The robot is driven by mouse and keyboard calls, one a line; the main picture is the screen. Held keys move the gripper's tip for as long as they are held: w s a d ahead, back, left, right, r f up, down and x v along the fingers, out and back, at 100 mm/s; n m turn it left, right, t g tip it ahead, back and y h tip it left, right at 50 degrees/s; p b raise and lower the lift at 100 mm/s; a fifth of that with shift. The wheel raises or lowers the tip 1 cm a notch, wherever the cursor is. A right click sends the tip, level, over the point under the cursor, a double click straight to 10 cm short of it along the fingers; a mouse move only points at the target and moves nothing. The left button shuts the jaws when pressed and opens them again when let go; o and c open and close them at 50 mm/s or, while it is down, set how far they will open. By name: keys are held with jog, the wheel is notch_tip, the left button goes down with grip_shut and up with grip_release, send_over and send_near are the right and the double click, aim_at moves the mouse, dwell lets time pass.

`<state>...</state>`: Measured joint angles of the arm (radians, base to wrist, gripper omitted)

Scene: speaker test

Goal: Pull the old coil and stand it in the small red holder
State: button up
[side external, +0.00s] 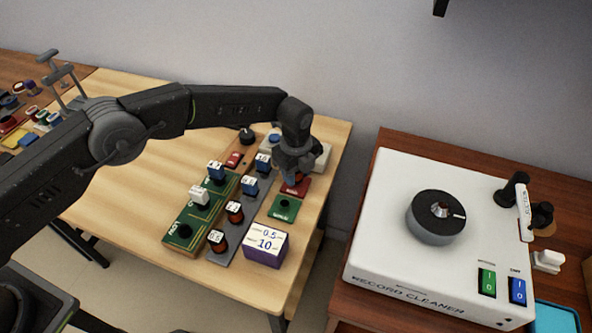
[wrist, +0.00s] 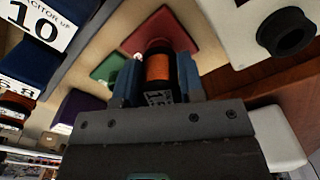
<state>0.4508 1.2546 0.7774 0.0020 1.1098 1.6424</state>
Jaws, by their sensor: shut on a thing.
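The coil (wrist: 158,70) has an orange winding and dark ends. In the wrist view it stands between the two fingers of my gripper (wrist: 157,88), which is shut on it. The small red holder (wrist: 178,28) lies just beyond the coil's far end. In the side view my gripper (side external: 291,179) points down over the red holder (side external: 298,188) and hides part of it. The coil is mostly hidden there by the fingers. I cannot tell whether the coil's lower end touches the holder or hovers slightly above it.
A small green holder (side external: 284,208) sits beside the red one. To the left are a green circuit board (side external: 182,233) and a grey strip with blue capacitors and other orange coils (side external: 234,213). A white record cleaner (side external: 390,220) occupies the right table.

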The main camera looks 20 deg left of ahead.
jog(key=o, duration=1)
jog(key=shift+c, duration=0.2)
jog(key=shift+r, duration=3.75)
